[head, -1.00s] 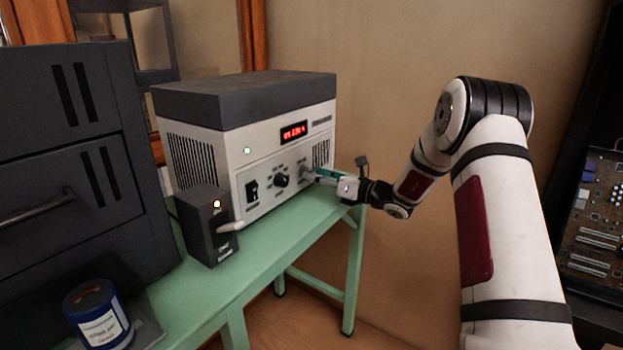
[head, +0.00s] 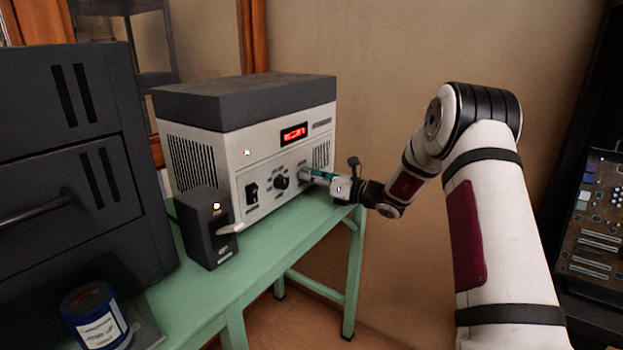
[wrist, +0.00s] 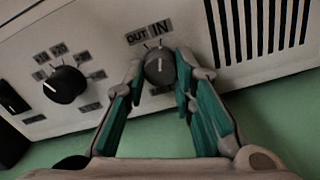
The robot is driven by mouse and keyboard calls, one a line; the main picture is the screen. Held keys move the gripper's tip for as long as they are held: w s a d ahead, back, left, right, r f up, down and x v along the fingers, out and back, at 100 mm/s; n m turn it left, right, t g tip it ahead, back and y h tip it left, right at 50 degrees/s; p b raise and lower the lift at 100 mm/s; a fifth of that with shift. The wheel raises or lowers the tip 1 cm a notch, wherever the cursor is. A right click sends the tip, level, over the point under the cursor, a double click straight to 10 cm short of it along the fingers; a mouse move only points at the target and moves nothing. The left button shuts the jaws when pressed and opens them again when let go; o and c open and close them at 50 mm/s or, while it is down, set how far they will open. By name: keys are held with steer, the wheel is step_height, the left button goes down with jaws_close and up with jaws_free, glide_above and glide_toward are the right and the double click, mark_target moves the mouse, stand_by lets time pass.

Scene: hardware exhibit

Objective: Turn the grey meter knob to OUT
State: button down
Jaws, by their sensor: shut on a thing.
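The grey meter knob (wrist: 160,68) is on the pale front panel of the boxy unit (head: 205,103). It is a round knob with a light pointer line facing roughly up in the wrist view. The OUT label (wrist: 136,38) is above and left of it, the IN label (wrist: 160,28) above it. I cannot tell exactly which mark the line meets. My gripper (wrist: 161,64) is shut on the knob, one finger on each side. In the head view my gripper (head: 309,173) reaches the panel from the right, and its fingers mostly hide the knob.
A black selector knob (wrist: 64,85) is left of the grey knob, and a rocker switch (head: 252,193) is farther left. A small dark box (head: 208,240) stands in front of the unit on the green table (head: 255,262). A blue can (head: 92,312) is at lower left.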

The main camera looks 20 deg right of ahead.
steer(key=shift+n, duration=0.3)
steer(key=n+b, duration=0.3)
steer(key=shift+w+d+f+n, duration=0.1)
steer(key=shift+n, duration=0.2)
steer(key=shift+n+b, duration=1.5)
steer(key=shift+n, duration=0.2)
steer(key=c, duration=1.3)
jaws_free()
steer(key=shift+c, duration=0.2)
steer(key=v, duration=1.2)
